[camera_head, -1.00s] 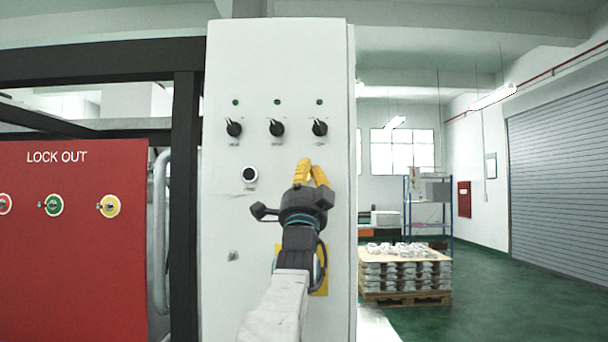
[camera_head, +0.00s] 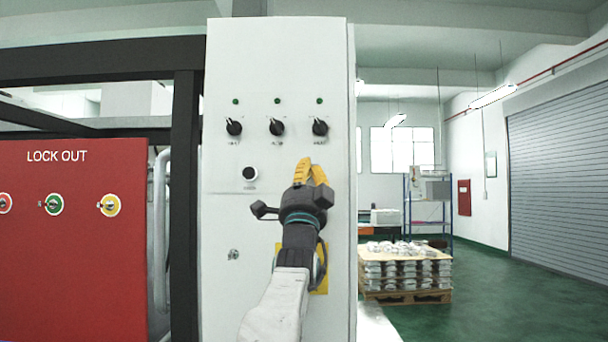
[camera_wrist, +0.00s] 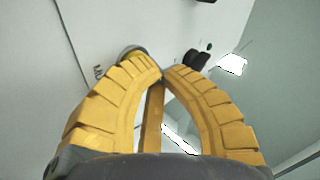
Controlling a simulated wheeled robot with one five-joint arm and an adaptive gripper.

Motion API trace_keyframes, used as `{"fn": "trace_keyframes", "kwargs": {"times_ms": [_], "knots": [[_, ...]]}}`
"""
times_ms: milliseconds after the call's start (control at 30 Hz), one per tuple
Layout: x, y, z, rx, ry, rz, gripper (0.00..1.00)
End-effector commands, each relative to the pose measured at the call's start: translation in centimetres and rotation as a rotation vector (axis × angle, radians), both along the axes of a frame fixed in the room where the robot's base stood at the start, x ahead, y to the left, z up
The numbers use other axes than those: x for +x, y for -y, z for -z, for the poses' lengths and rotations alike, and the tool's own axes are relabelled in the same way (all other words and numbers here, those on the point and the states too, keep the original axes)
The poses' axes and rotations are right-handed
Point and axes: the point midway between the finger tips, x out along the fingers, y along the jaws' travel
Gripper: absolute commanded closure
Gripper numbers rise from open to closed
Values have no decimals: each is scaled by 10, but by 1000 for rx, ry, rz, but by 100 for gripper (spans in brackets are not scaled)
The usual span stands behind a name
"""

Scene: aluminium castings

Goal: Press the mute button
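A round black button with a pale rim (camera_head: 250,173) sits on the white control panel, below the left and middle knobs. Its label is too small to read in the head view. In the wrist view a round button with a metal rim (camera_wrist: 131,51) shows partly behind the left finger, with a partly hidden label beginning "MU". My gripper (camera_head: 311,169) is in front of the panel, to the right of the black button and below the right knob. In the wrist view its yellow fingertips (camera_wrist: 161,78) come together with nothing seen between them. I see no contact with the button.
Three black knobs (camera_head: 277,128) with small green lamps above sit on the panel (camera_head: 280,60). A keyhole-like fitting (camera_head: 233,255) is lower left. A red lock-out board (camera_head: 75,240) and dark frame post (camera_head: 185,200) stand left. A pallet of castings (camera_head: 405,275) stands right, on open green floor.

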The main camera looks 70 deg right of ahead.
Motion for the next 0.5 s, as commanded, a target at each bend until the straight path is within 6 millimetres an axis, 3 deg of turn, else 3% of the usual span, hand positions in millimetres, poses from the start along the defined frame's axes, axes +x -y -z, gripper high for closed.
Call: {"fn": "trace_keyframes", "kwargs": {"times_ms": [500], "knots": [[-5, -14, 2, 3, 1, 2, 100]]}}
